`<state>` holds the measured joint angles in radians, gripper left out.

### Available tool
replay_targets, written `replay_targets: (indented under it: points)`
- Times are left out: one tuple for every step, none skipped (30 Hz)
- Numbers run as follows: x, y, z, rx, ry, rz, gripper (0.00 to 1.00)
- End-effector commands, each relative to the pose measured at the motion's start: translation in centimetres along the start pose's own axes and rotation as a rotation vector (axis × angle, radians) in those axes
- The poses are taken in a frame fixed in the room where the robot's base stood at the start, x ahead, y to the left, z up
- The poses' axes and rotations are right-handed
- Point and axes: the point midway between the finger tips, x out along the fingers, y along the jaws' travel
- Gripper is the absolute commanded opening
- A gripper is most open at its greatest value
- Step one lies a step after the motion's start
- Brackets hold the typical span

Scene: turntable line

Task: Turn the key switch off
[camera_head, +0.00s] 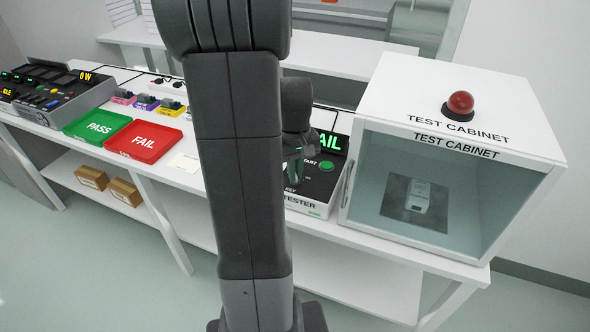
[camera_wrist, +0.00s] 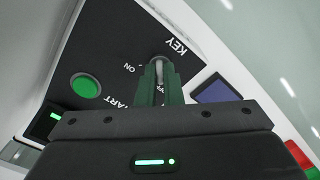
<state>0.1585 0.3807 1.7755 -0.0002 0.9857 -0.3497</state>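The tester (camera_head: 318,190) stands on the white bench, with a black top panel, a green START button and a green display partly hidden by my arm and ending in "AIL". Its key switch (camera_wrist: 157,58) shows in the wrist view as a silver round piece beside the labels KEY and ON. My gripper (camera_wrist: 160,75) is over it, its two green fingers close together with the grey key between them. In the head view my gripper (camera_head: 293,172) is low over the panel's left part, and the key is hidden there. The key's exact angle is hard to tell.
Right of the tester stands the test cabinet (camera_head: 465,85) with a red button (camera_head: 460,103) on top and a small white device (camera_head: 418,197) inside. A green PASS tray (camera_head: 97,127), a red FAIL tray (camera_head: 143,140) and a power unit (camera_head: 55,95) are on the left.

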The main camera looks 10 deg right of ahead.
Motion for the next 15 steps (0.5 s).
replay_targets:
  points:
    - [-0.02,0.0,-0.01,0.0,0.0,0.0,0.0]
    - [-0.02,0.0,-0.01,0.0,0.0,0.0,0.0]
    - [-0.02,0.0,-0.01,0.0,0.0,0.0,0.0]
    - [-0.02,0.0,-0.01,0.0,0.0,0.0,0.0]
    - [-0.03,0.0,-0.01,0.001,0.0,0.0,0.0]
    - [-0.04,0.0,-0.01,0.004,0.0,0.0,0.0]
    - [-0.05,0.0,-0.01,0.01,0.0,0.0,0.0]
    - [-0.07,0.0,-0.01,0.019,0.0,0.0,0.0]
    - [-0.09,0.0,-0.01,0.033,0.0,0.0,0.0]
    - [-0.1,0.0,-0.01,0.048,0.0,0.0,0.0]
    - [-0.11,0.0,-0.02,0.061,0.0,0.0,0.0]
    - [-0.1,0.0,-0.02,0.08,0.0,0.0,0.0]
    - [-0.1,0.0,-0.03,0.089,0.001,0.0,0.0]
    - [-0.08,0.0,-0.03,0.095,0.001,0.0,0.0]
    - [-0.06,0.01,-0.04,0.098,0.001,0.0,0.0]
